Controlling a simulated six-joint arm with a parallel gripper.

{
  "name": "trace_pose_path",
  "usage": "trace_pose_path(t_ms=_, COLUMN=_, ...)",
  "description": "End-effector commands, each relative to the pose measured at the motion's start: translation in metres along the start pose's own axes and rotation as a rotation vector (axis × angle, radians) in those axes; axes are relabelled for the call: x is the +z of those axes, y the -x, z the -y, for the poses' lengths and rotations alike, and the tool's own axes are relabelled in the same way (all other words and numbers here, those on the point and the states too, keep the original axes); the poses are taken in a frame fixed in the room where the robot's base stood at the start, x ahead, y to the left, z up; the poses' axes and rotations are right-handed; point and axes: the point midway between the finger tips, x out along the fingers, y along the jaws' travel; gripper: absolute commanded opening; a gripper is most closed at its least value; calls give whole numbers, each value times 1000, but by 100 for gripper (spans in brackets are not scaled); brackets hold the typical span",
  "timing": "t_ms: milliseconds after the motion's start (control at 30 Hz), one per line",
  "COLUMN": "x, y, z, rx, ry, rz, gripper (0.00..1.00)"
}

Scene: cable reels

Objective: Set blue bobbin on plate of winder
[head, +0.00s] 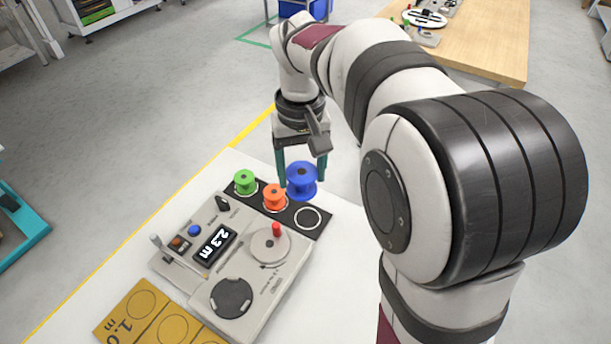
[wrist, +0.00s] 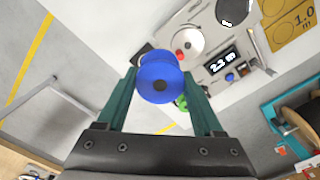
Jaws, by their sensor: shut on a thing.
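The blue bobbin (head: 301,181) is between the fingers of my gripper (head: 301,170), which is shut on it. It is held above the black strip, near the empty white ring. In the wrist view the blue bobbin (wrist: 159,78) sits between the two green fingertips. The winder (head: 235,262) is a grey box on the white table, with a display reading 2.3 m. Its light round plate (head: 262,249) with a red knob (head: 276,230) lies below and left of the bobbin in the head view. The plate also shows in the wrist view (wrist: 188,41).
A green bobbin (head: 245,181) and an orange bobbin (head: 274,197) stand on the black strip (head: 312,229). The winder also has a dark round disc (head: 231,297). A brown board (head: 158,316) with circles lies at the table's front left. The white table is clear right of the winder.

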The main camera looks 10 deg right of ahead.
Motion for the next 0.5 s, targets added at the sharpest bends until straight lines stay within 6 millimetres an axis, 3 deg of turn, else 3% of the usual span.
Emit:
trace_pose_path(t_ms=67, x=15, y=7, z=16, rx=0, ry=48, rz=-2, gripper=13)
trace_pose_path(t_ms=167, x=26, y=-5, z=42, rx=3, ry=103, rz=5, gripper=13)
trace_pose_path(t_ms=367, x=46, y=-48, z=99, rx=6, ry=193, rz=6, gripper=13)
trace_pose_path(t_ms=500, x=70, y=-82, z=139, rx=3, ry=251, rz=4, gripper=13)
